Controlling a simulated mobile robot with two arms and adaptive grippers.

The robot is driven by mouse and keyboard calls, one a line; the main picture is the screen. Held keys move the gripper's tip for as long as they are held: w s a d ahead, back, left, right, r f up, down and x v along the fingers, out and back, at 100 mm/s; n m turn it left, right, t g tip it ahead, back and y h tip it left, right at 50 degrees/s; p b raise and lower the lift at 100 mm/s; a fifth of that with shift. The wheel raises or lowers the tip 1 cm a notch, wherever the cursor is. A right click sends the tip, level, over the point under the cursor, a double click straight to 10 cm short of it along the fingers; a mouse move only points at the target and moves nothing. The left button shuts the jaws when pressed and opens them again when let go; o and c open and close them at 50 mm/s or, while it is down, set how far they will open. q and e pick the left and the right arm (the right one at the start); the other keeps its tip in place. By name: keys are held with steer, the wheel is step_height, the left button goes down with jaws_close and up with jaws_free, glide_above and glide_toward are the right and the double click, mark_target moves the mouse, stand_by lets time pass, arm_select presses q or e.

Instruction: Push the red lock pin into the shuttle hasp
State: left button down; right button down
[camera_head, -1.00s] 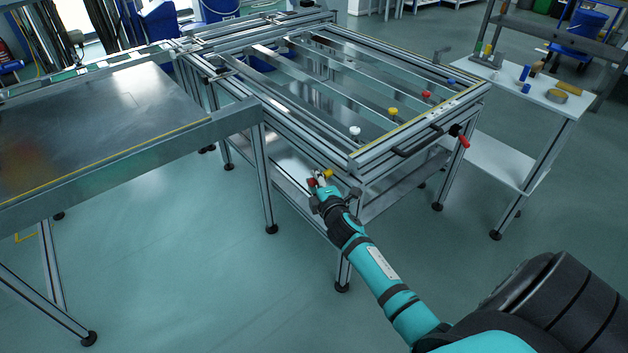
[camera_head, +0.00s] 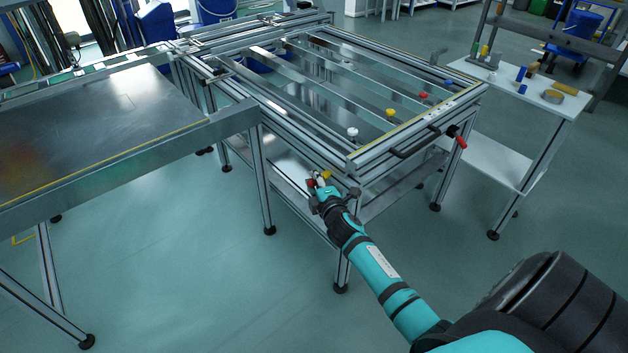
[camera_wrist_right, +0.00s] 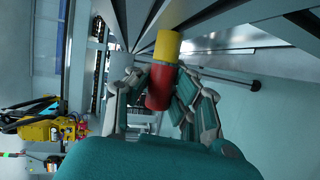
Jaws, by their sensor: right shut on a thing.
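My right gripper (camera_head: 321,184) is at the near corner of the panel fixture (camera_head: 372,155), low beside its frame. In the right wrist view its fingers (camera_wrist_right: 160,88) are shut on a red cylinder, the red lock pin (camera_wrist_right: 160,88). A yellow cylindrical part (camera_wrist_right: 167,46) lines up with the red one just beyond the fingers; I cannot tell whether they touch or are one piece. In the head view the red pin (camera_head: 311,183) and the yellow part (camera_head: 327,175) show small at the fingertips. I cannot make out the shuttle hasp. My left gripper is out of view.
A second red handle (camera_head: 461,142) sticks out of the fixture's right corner. White (camera_head: 352,133), yellow (camera_head: 390,112) and red (camera_head: 424,95) knobs stand along the rails. A metal table (camera_head: 90,130) is at left, a white side table (camera_head: 530,85) at right.

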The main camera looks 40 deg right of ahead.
steer(key=shift+d+r, duration=0.2)
steer(key=shift+d, duration=0.1)
steer(key=shift+a, duration=0.25)
steer(key=shift+s+a, duration=0.25)
steer(key=shift+a, duration=0.9)
steer(key=shift+w+f, duration=0.1)
steer(key=shift+f, duration=0.05)
stand_by(0.7)
steer(key=shift+w+d, duration=0.15)
steer(key=shift+d, duration=1.3)
stand_by(0.4)
steer(key=c, duration=1.2)
jaws_free()
steer(key=shift+d, duration=0.1)
steer(key=shift+s, duration=0.2)
